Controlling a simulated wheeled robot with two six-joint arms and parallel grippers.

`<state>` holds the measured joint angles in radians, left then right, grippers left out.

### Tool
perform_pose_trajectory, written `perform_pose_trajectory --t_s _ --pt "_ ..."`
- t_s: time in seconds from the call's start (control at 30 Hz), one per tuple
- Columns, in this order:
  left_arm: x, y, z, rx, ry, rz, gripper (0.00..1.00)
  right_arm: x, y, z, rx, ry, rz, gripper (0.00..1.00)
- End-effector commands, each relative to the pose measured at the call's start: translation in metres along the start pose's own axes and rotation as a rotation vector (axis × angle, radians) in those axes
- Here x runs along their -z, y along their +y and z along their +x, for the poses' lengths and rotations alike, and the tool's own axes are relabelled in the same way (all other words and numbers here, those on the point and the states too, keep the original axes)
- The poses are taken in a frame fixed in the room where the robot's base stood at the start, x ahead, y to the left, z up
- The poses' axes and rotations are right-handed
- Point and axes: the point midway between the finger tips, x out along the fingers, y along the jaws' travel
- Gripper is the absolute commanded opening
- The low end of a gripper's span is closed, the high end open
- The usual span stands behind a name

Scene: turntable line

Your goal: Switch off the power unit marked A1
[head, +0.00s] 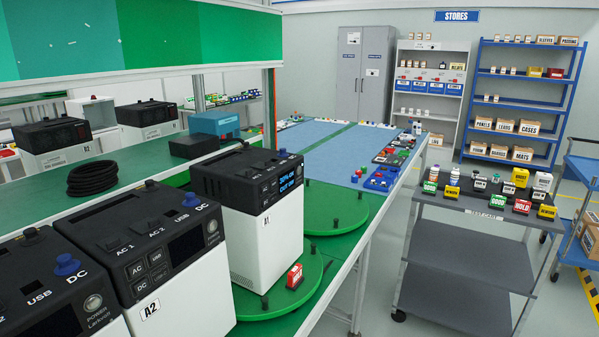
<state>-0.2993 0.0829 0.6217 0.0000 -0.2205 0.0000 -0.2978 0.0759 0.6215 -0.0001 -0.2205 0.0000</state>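The power unit marked A1 (252,245) stands upright on a green turntable (305,290), a white box with a black top and front panel. Its A1 label (266,222) is on the white front. Its small screen (290,182) is lit with blue text, too small to read surely. A round button (298,171) sits at the right end of its panel, and a blue cap (283,152) is on top. Neither of my grippers is in view.
The unit marked A2 (190,300) stands close on the left, with another unit (60,290) cut off beside it. A red tag block (294,276) lies on the turntable by A1. A second green turntable (345,213) behind is mostly clear. A grey cart (460,208) stands right.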

Motion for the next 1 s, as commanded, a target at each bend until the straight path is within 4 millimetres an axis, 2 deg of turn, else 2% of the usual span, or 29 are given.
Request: perform_pose_trajectory --t_s 0.03,0.27,1.0 --pt "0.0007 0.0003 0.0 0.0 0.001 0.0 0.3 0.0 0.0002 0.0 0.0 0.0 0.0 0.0" --pt "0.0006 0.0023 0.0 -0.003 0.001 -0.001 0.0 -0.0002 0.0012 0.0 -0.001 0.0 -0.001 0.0" --pt "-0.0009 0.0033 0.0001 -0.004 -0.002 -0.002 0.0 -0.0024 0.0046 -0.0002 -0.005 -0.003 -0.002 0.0"
